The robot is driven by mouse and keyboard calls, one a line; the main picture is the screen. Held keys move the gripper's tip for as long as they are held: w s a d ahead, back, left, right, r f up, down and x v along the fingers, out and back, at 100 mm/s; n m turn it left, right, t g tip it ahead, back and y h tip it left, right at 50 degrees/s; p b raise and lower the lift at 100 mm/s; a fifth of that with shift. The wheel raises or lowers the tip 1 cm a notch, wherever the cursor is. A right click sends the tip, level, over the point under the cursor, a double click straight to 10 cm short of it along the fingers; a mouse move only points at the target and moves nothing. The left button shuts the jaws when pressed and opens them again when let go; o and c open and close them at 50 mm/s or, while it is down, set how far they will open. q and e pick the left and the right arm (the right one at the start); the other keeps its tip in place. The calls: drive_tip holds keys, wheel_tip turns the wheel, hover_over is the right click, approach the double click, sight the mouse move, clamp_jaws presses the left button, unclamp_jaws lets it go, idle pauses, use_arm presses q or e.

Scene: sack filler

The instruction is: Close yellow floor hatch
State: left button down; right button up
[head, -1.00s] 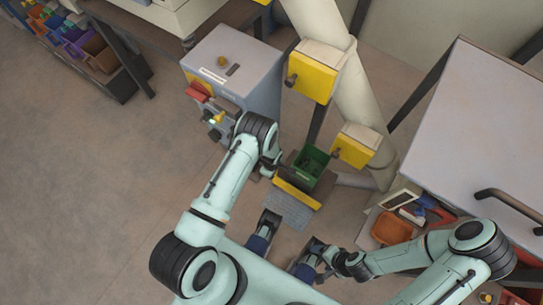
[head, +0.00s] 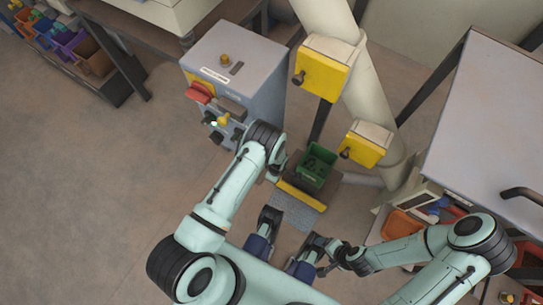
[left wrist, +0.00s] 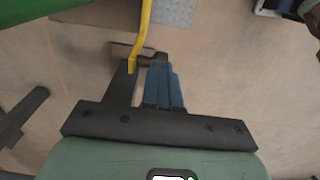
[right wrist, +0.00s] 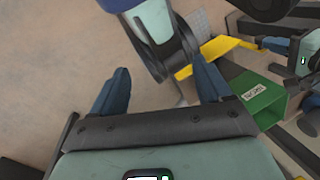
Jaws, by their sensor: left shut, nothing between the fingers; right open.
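A yellow strip or flap (head: 301,195) lies low near the floor, along the front of a dark frame with a green box (head: 318,163). It looks like the yellow hatch; I cannot tell how far open it is. In the right wrist view the yellow piece (right wrist: 223,46) stands in front of the labelled green box (right wrist: 258,98). In the left wrist view its bent yellow edge (left wrist: 143,38) is right beside my left gripper (left wrist: 155,62), which is shut and empty; contact is unclear. My right gripper (right wrist: 158,80) is open and empty, short of the strip.
A grey metal plate (head: 295,211) lies on the floor before the strip. Two yellow boxes with dark knobs, an upper one (head: 328,69) and a lower one (head: 367,147), sit on a pale pipe. A grey cabinet (head: 240,65) stands left, a table (head: 495,120) right.

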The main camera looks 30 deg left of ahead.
use_arm(q)
drive_tip(key=f+b, duration=0.2)
drive_tip(key=f, duration=0.2)
drive_tip(key=shift+s+a+f+b, duration=0.1)
drive_tip(key=shift+a+b, duration=0.15)
drive_tip(key=shift+b, duration=0.15)
drive_tip(key=f+b, duration=0.3)
drive_tip(key=shift+d+f, duration=0.25)
drive_tip(key=shift+f, duration=0.1)
use_arm(e)
drive_tip(key=w+d+f+t+h, duration=0.1)
drive_tip(key=w+d+f+t, duration=0.1)
drive_tip(key=w+d+f, duration=0.2)
drive_tip(key=w+f, duration=0.3)
drive_tip(key=w, duration=0.1)
drive_tip(key=shift+w+m+t+h, duration=0.25)
drive_tip(key=shift+m+t+h, duration=0.05)
drive_tip(key=shift+m+t, duration=0.1)
drive_tip(key=shift+a+f, duration=0.1)
